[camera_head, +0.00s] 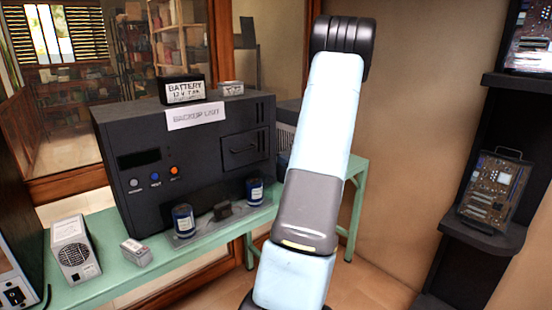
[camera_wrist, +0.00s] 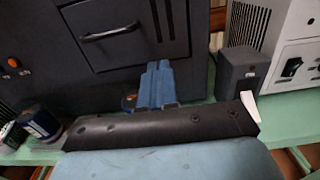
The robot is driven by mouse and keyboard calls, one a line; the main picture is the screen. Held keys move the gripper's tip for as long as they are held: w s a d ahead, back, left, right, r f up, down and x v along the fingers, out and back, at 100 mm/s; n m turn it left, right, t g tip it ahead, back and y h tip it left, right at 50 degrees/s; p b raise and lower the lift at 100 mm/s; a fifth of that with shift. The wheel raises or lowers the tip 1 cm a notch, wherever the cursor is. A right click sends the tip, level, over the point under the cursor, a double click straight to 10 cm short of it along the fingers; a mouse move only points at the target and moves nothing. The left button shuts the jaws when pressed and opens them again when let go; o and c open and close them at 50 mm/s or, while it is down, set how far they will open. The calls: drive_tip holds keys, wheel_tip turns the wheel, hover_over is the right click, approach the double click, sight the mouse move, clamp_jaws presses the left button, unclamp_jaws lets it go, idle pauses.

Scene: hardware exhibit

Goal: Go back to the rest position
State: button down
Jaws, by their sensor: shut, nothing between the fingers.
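In the wrist view my gripper (camera_wrist: 157,80) shows as two blue-grey fingers side by side, shut with nothing between them. It points at the dark front of the backup unit (camera_wrist: 190,40), below and right of a drawer handle; I cannot tell the exact gap. In the head view my raised pale blue arm stands right of the backup unit (camera_head: 140,175), and my gripper is hidden behind it.
A green bench (camera_head: 105,285) carries the backup unit, blue cans (camera_head: 184,221), a white power supply box (camera_head: 73,248) and a small grey box (camera_head: 136,252). A battery (camera_head: 184,90) sits on the unit. Dark shelves (camera_head: 483,235) stand at right. Floor between is clear.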

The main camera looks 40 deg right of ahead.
drive_tip(key=shift+s+a, duration=0.1)
drive_tip(key=shift+s, duration=0.65)
